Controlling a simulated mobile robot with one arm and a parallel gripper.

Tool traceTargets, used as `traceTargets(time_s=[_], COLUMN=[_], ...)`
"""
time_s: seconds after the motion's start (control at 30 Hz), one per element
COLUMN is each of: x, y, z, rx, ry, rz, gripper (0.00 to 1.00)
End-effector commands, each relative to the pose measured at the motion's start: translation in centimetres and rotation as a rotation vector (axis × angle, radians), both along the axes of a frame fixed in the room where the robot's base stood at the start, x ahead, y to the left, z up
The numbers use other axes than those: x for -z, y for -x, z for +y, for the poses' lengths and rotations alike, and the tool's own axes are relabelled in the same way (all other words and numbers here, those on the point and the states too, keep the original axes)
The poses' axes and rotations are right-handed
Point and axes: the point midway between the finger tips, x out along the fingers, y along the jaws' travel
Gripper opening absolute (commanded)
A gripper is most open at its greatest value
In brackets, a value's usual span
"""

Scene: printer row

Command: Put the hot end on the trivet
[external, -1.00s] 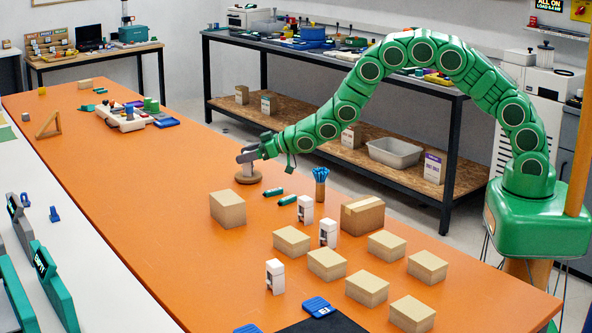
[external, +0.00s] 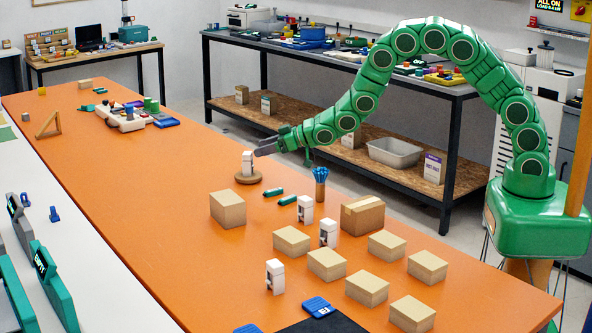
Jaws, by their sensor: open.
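A white hot end (external: 247,162) with a dark mark stands upright on the round brown trivet (external: 249,178) on the orange table. My gripper (external: 259,149) is open, up and to the right of the hot end. Its grey fingers point left towards the top of the hot end, and it holds nothing. In this view a small gap seems to lie between them, though the depth is hard to judge. Similar white units stand nearer the camera: one (external: 305,209), another (external: 328,233) and a third (external: 275,276).
A cardboard box (external: 228,210) stands just in front of the trivet. Green cylinders (external: 274,191) and a cup of blue sticks (external: 320,188) are to the right. Several boxes (external: 326,264) fill the near right.

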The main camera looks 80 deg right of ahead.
Motion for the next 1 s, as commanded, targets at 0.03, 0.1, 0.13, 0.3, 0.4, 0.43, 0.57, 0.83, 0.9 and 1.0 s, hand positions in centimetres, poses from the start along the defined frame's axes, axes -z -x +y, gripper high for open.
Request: traceTargets(time_s=[0.03,0.1,0.13,0.3,0.4,0.43,0.57,0.83,0.9,1.0], x=[-0.3,-0.4,-0.5,-1.1,-1.5,-1.6,-1.8,-1.9,-1.9,-1.9], y=[0.6,1.4,1.8,3.5,4.4,4.6,5.2,5.5,5.5,5.5], z=[0.0,0.0,0.0,0.0,0.0,0.0,0.0,0.0,0.0,0.0], rx=[0.001,0.0,0.0,0.001,0.001,0.001,0.0,0.0,0.0,0.0], ry=[0.0,0.0,0.0,0.0,0.0,0.0,0.0,0.0,0.0,0.0], rz=[0.001,0.003,0.004,0.004,0.004,0.004,0.001,0.001,0.002,0.002], gripper=[0.68,0.68,0.68,0.68,0.68,0.68,0.68,0.68,0.68,0.68])
